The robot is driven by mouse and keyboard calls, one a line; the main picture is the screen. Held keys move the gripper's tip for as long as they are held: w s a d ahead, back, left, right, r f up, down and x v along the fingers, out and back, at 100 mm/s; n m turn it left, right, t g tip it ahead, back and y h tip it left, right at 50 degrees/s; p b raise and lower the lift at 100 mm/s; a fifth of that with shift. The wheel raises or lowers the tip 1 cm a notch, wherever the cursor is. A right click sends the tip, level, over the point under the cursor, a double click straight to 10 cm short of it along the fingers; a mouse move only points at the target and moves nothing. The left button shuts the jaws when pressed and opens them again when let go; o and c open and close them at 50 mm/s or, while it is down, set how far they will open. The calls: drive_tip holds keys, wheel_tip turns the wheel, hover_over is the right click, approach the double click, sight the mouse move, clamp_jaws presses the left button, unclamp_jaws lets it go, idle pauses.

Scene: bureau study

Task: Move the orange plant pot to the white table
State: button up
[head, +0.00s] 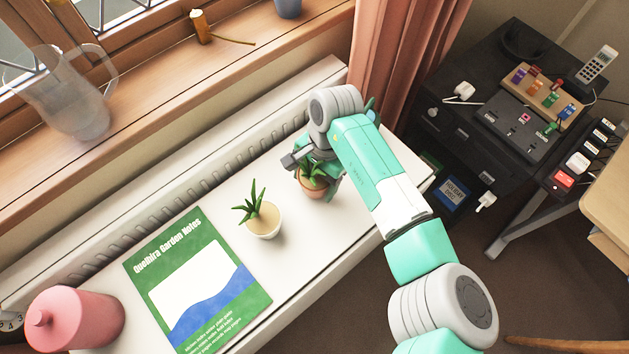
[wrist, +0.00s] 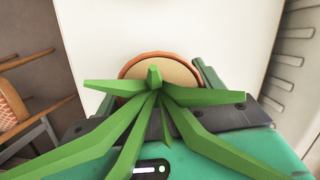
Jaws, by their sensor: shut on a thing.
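The orange plant pot (head: 312,193) with a spiky green plant is at the right end of a long white surface (head: 210,200) below the window. My gripper (head: 320,177) is shut on the pot, with its fingers on either side. In the wrist view, the pot's orange rim (wrist: 124,71) and pale soil show behind large green leaves (wrist: 165,100), which hide much of the gripper. I cannot tell whether the pot's base touches the white surface.
A white pot (head: 264,222) with a similar plant stands just left. A green book (head: 185,265) and a pink lidded jar (head: 80,318) lie further left. A glass pitcher (head: 75,100) stands on the wooden sill. A dark cabinet (head: 470,120) with gadgets is at the right, beyond the curtain (head: 405,60).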

drive_tip(key=shift+f, duration=0.6)
drive_tip(key=shift+f, duration=0.1)
drive_tip(key=o, duration=1.2)
drive_tip(key=p+v, duration=0.1)
drive_tip(key=v, duration=1.1)
drive_tip(key=shift+a, duration=0.1)
